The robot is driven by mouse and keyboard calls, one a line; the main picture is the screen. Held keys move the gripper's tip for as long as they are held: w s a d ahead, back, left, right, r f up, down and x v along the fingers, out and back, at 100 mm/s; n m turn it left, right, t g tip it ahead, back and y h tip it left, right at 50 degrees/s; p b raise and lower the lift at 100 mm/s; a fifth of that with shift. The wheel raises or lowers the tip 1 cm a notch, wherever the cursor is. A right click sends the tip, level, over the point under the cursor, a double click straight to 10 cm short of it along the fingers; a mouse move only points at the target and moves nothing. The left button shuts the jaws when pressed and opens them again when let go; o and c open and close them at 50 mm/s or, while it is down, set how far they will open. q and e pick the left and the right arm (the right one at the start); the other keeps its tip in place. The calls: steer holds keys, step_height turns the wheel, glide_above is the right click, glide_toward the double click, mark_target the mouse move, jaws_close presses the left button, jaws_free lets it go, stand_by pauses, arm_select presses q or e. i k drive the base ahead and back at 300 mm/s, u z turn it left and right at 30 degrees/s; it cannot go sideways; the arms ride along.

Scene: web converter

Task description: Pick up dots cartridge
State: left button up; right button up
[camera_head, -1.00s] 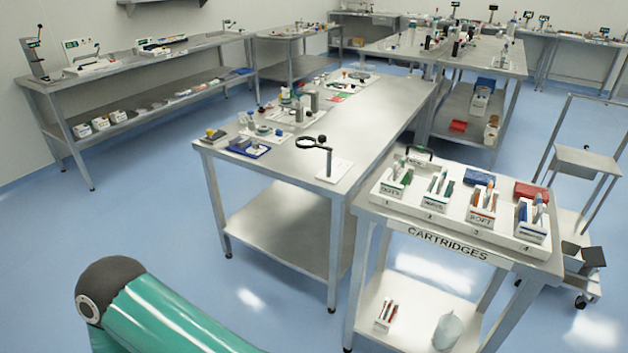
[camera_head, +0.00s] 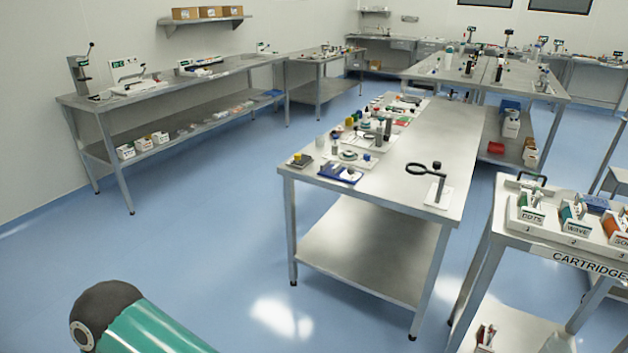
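The dots cartridge (camera_head: 529,208) stands in the white holder labelled "DOTS" at slot 1, the leftmost on the cartridge table at the right. The wave cartridge (camera_head: 575,219) stands in the holder to its right, at slot 2. A third holder (camera_head: 615,231) at slot 3 is cut off by the right edge. A green and dark part of my own arm shows at the bottom left, far from the cartridges. Neither gripper is in view.
The cartridge table (camera_head: 538,246) has a lower shelf with a small holder (camera_head: 485,336) on it. A steel worktable (camera_head: 440,135) with a magnifier stand (camera_head: 437,180) is left of it. The blue floor (camera_head: 220,240) is clear in front and to the left.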

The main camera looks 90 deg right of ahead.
mark_target(529, 201)
steer(key=u, duration=0.65)
steer(key=i, duration=0.3)
steer(key=z, duration=2.6)
steer(key=i, duration=0.2)
steer(key=z, duration=1.8)
steer(key=k, duration=0.6)
steer(key=z, duration=0.35)
steer(key=i, duration=1.65)
steer(key=u, duration=0.35)
